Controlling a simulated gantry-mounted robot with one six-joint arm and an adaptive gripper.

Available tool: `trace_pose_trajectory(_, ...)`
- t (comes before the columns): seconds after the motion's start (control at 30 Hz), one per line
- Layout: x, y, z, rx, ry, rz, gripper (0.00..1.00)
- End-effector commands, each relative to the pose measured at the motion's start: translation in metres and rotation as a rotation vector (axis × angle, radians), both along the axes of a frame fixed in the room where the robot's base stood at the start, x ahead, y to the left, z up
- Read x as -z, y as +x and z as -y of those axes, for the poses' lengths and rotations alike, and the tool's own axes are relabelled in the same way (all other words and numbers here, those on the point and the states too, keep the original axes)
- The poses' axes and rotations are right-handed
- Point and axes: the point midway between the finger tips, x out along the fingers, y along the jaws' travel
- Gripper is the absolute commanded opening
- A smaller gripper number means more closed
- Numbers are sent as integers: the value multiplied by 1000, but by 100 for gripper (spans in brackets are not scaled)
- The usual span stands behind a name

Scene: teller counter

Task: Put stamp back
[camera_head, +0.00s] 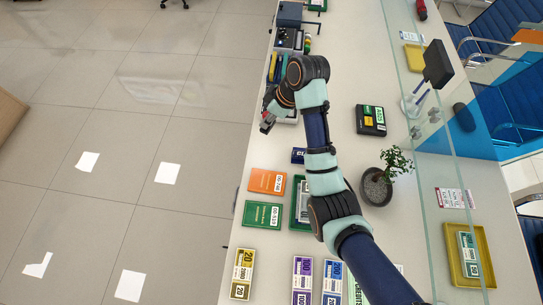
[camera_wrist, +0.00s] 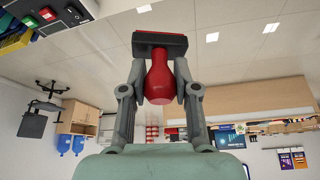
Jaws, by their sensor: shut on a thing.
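The stamp (camera_wrist: 159,75) fills the upper middle of the wrist view. It has a rounded red handle and a wide dark base edged in red. My gripper (camera_wrist: 160,92) is shut on the handle, with one finger on each side. In the head view my gripper (camera_head: 268,121) is at the left edge of the counter, beside a row of desk items, and the stamp shows only as a small dark and red patch. The stamp's place cannot be made out; part of the counter there is hidden by my arm.
Counter items (camera_wrist: 55,18) appear at the wrist view's upper left. In the head view, an orange booklet (camera_head: 267,181), a green booklet (camera_head: 263,214), a potted plant (camera_head: 377,186) and a black device (camera_head: 371,120) stand on the counter. A glass screen runs along the right. Floor lies left.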

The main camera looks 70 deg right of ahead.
Motion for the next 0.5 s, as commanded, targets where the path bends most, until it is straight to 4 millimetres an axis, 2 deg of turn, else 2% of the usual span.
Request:
trace_pose_trajectory(0.03, 9, -7, 10, 1, -2, 4, 8)
trace_pose_trajectory(0.1, 10, -14, 17, -3, -2, 7, 8)
trace_pose_trajectory(0.3, 13, -17, 20, -6, -1, 7, 8)
trace_pose_trajectory(0.37, 24, -17, 19, -7, 1, 6, 8)
trace_pose_trajectory(0.5, 68, -17, 19, -5, 2, 4, 8)
